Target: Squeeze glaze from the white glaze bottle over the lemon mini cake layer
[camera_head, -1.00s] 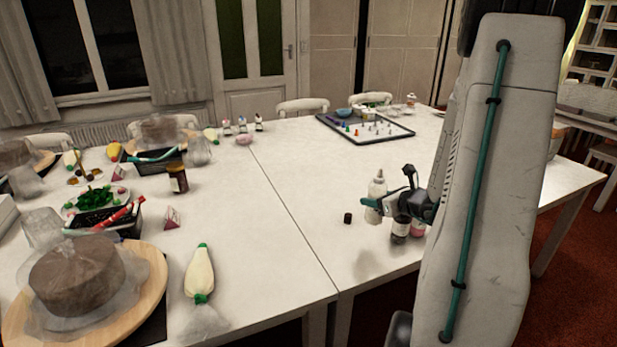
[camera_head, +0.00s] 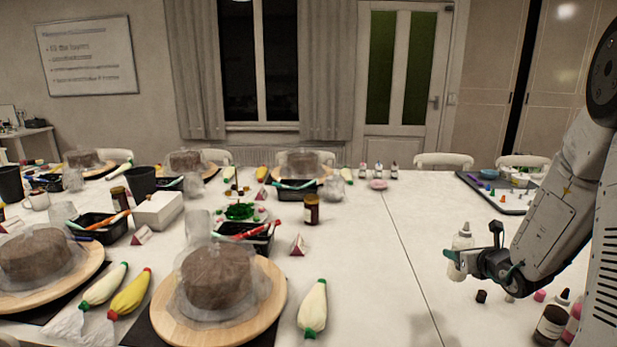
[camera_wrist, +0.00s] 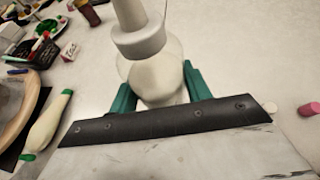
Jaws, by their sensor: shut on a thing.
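The white glaze bottle (camera_head: 462,240) is upright in my gripper (camera_head: 454,264) at the right of the head view. In the wrist view, the bottle (camera_wrist: 145,45), with its pale grey collar and nozzle, stands between the two green fingers of my gripper (camera_wrist: 158,86), which are shut on it. Its lower part is hidden by the gripper. Brown round cakes in clear wrap, one of them at the front (camera_head: 217,277), sit on wooden boards to the left, well apart from the bottle. I cannot tell which cake, if any, is the lemon mini cake layer.
A small dark cap (camera_head: 481,296) and a dark jar (camera_head: 551,325) are near my arm. A white piping bag (camera_head: 312,310) lies right of the front wooden board (camera_head: 165,318). The table between it and my gripper is mostly clear.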

